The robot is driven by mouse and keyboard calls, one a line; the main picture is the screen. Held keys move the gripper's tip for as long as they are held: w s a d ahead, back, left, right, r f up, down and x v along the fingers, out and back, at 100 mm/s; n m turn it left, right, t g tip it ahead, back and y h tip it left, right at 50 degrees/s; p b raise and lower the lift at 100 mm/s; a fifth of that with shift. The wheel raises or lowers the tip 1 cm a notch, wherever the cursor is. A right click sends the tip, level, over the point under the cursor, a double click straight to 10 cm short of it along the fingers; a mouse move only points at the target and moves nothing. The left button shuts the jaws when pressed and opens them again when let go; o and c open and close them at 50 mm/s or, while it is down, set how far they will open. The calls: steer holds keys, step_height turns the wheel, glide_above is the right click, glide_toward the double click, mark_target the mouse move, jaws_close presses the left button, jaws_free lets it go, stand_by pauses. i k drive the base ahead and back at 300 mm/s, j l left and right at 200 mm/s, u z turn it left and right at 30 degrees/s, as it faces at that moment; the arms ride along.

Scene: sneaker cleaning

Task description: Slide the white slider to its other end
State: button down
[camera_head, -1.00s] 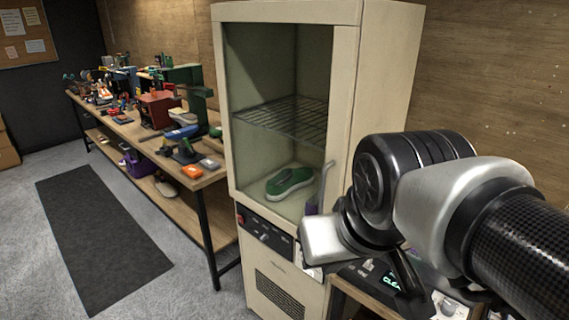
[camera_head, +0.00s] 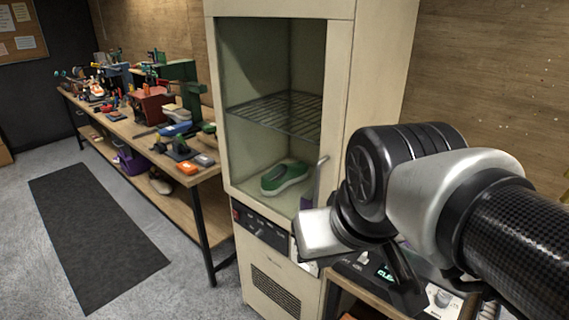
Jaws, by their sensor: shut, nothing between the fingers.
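I cannot make out a white slider for certain. The tall cream cabinet (camera_head: 380,70) has a dark control panel (camera_head: 262,229) below its chamber, with a red switch (camera_head: 236,215) at its left end and small pale controls too small to tell apart. My arm comes in from the right, and its silver and black wrist links stand in front of the cabinet's lower right side. They cover the right end of the panel. My gripper's fingers do not show.
A green and white shoe (camera_head: 286,178) lies in the cabinet under a wire rack (camera_head: 280,112). A device with a lit display (camera_head: 386,275) stands below my arm. A cluttered workbench (camera_head: 150,135) is at the left. A dark mat (camera_head: 95,235) lies on open floor.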

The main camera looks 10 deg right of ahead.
mark_target(362, 258)
steer(key=k+z, duration=0.15)
steer(key=z, duration=0.65)
steer(key=i, duration=0.15)
steer(key=k+l, duration=0.1)
steer(key=l, duration=0.3)
steer(key=i+u, duration=0.25)
steer(key=k+j, duration=0.05)
